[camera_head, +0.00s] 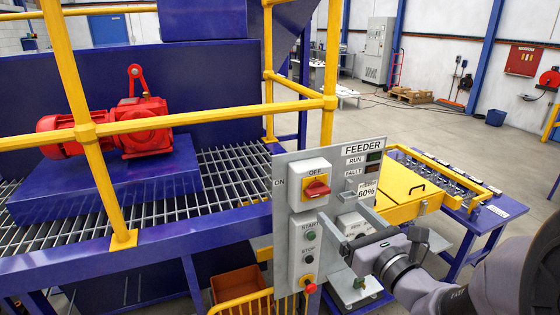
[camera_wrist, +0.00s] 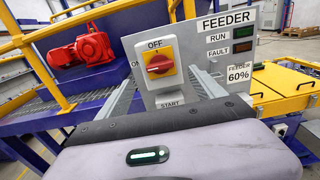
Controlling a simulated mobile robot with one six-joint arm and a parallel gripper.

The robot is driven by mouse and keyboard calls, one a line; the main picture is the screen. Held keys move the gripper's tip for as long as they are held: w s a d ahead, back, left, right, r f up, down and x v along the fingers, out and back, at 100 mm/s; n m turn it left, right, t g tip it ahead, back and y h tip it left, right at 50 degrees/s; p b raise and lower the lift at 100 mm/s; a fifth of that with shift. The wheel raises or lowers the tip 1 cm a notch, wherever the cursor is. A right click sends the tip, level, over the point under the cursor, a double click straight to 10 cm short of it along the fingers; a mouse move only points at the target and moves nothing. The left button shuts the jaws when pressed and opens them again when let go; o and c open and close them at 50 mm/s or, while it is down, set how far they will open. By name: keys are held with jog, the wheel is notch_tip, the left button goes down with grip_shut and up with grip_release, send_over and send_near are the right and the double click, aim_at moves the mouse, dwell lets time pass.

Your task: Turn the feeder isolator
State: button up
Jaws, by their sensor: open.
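The feeder isolator (camera_head: 316,188) is a red rotary handle on a yellow plate, set in a white box on the grey feeder panel (camera_head: 286,235). OFF is marked above it and ON at its left. In the wrist view the isolator (camera_wrist: 158,65) is ahead, between the lines of my two fingers, its red handle lying roughly sideways. My gripper (camera_head: 342,225) is in front of the panel, lower right of the isolator in the head view. My gripper (camera_wrist: 163,85) is open and empty, apart from the handle. The finger tips are hard to make out.
Start and stop buttons (camera_head: 310,244) and a red-and-yellow button (camera_head: 309,284) sit lower on the panel. Run and fault lamps are at its upper right. Yellow railing (camera_head: 190,122) stands behind and left; a yellow-topped table (camera_head: 400,188) lies right.

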aim_at(321, 192)
jog(key=x, duration=0.9)
jog(key=shift+s+f, duration=0.1)
jog(key=shift+f, duration=0.1)
jog(key=shift+w+a, duration=0.2)
jog(key=shift+w, duration=0.3)
jog(key=shift+r, duration=0.1)
jog(key=shift+c, duration=0.5)
jog(key=c, duration=1.3)
jog(key=shift+o, duration=0.2)
